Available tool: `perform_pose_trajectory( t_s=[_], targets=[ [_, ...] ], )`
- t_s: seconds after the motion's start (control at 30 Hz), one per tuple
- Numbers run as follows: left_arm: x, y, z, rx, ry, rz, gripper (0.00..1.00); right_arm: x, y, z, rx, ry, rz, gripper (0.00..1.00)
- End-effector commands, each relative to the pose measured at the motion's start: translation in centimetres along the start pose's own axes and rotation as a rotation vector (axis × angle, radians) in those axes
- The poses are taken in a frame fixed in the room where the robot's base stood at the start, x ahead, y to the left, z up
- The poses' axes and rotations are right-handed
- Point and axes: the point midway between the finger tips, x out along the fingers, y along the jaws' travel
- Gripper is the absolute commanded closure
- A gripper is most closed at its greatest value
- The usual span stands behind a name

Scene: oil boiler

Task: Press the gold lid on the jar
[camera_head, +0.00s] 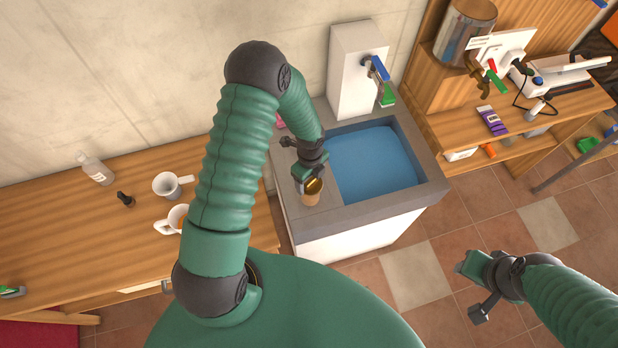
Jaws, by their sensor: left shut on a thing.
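My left gripper (308,182) is at the left rim of the sink unit, pointing down. It is shut on the gold lid (314,186), a small round shiny piece between its fingers. The jar (311,199), small and brownish, stands on the grey rim directly below the lid. The lid looks to be at or just over the jar's mouth; I cannot tell whether they touch. The fingers partly hide both. My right gripper (472,288) is over the tiled floor at the lower right, its fingers apart and empty.
The sink basin (372,163) with blue water is right of the jar, a white tap block (357,70) behind it. A wooden table (60,225) at left holds mugs (172,186) and bottles (96,169). A wooden bench (520,120) with a metal pot stands at right.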

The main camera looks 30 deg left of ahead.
Motion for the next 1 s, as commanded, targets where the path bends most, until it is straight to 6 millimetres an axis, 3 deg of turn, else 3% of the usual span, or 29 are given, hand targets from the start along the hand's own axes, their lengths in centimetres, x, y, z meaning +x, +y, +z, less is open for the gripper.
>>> perform_pose_trajectory(
  t_s=[0.87,0.9,1.0],
  targets=[
    [0.26,0.17,0.55,0.000,0.001,0.000,0.75,-0.09,0.01,-0.02,0.000,0.000,0.000,0.64],
    [0.26,0.17,0.54,0.000,0.001,0.000,0.25,-0.09,0.01,-0.02,0.000,0.000,0.000,0.64],
    [0.25,0.17,0.54,0.000,0.000,0.000,0.12,-0.09,0.01,-0.02,0.000,0.000,0.000,0.64]
  ],
)
